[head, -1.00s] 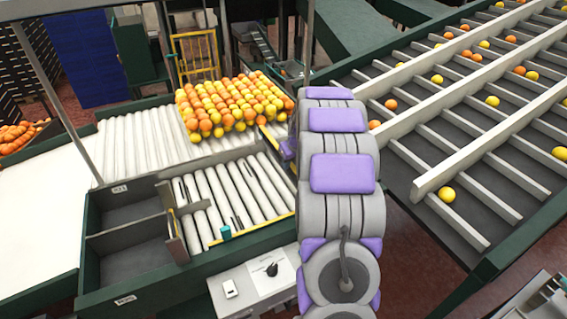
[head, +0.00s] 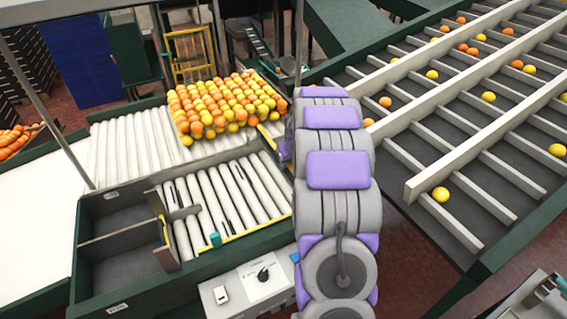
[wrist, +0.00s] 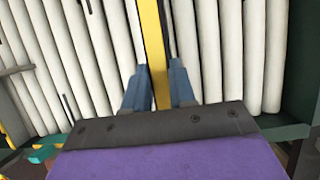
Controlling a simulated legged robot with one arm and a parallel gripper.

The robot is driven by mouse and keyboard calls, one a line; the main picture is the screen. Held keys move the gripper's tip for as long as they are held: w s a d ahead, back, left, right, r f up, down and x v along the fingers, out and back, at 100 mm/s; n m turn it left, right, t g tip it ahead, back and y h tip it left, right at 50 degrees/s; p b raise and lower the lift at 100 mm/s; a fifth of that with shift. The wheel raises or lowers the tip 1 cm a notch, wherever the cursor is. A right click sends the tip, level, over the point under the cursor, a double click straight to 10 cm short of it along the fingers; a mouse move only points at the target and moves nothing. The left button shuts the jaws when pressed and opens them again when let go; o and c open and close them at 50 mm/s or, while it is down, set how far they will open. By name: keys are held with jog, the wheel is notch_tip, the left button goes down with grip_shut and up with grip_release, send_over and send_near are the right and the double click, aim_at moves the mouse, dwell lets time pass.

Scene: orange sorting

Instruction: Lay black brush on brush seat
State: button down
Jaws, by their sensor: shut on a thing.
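In the wrist view my gripper (wrist: 158,90) has its two blue-grey fingers close on either side of a long yellow bar (wrist: 152,35). The bar runs from between the fingers to the top edge, over white rollers. I cannot tell whether this bar is part of the black brush; no black bristles show. In the head view my own arm hides the gripper and what it holds. I cannot make out the brush seat for certain. A small teal block (head: 215,240) sits on the yellow-edged front rail, and teal also shows at the wrist view's lower left (wrist: 48,150).
White rollers (head: 240,190) lie left of my arm, with a dark two-part bin (head: 118,222) at their left end. A heap of oranges and lemons (head: 228,105) lies behind. A control box (head: 245,285) stands in front. Slatted sorting lanes (head: 450,150) carry fruit at right.

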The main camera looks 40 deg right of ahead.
jog(key=a+f+p, duration=0.1)
jog(key=a+f, duration=0.1)
jog(key=a, duration=0.1)
jog(key=shift+a+p, duration=0.15)
jog(key=shift+p, duration=0.2)
jog(key=c, duration=1.2)
grip_release()
jog(key=shift+a, duration=0.2)
jog(key=shift+c, duration=0.2)
jog(key=o, duration=0.3)
jog(key=shift+r, duration=0.1)
jog(key=shift+o, duration=0.4)
jog(key=shift+d, duration=0.15)
